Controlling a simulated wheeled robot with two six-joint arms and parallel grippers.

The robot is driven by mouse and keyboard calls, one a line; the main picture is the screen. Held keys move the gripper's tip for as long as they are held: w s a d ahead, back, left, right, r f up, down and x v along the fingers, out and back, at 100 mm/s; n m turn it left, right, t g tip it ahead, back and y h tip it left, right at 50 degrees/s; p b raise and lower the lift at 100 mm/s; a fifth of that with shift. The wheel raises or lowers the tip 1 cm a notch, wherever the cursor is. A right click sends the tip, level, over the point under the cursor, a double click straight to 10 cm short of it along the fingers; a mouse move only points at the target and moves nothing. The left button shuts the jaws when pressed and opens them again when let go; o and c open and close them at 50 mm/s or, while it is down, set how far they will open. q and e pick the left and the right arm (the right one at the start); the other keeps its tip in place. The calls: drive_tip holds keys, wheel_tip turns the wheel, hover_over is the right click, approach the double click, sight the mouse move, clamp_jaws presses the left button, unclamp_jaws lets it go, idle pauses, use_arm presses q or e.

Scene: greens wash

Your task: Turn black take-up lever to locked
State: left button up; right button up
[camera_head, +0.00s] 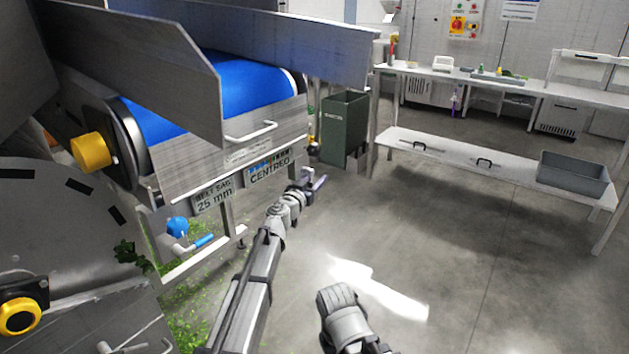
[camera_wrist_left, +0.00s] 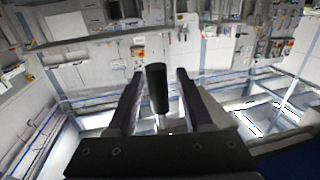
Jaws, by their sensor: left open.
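The black take-up lever shows in the left wrist view as a dark upright cylindrical grip (camera_wrist_left: 157,88) on a thin pale stem. My left gripper (camera_wrist_left: 156,100) is open, with one dark finger on each side of the grip and a visible gap on both sides. In the head view my left gripper (camera_head: 314,185) is at the near right corner of the conveyor frame, below a small dark knob (camera_head: 314,150); I cannot tell whether this knob is the lever. A grey link of mine shows at the bottom centre, but no right gripper fingers show.
The conveyor with its blue belt (camera_head: 185,100) and plates reading "BELT SAG 25 mm" (camera_head: 213,197) and "CENTRED" (camera_head: 270,172) stands at left. A green bin (camera_head: 344,128) is just behind the gripper. A steel bench with a grey tub (camera_head: 572,176) is at right. The middle floor is clear.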

use_arm(q)
clamp_jaws()
idle(1.3)
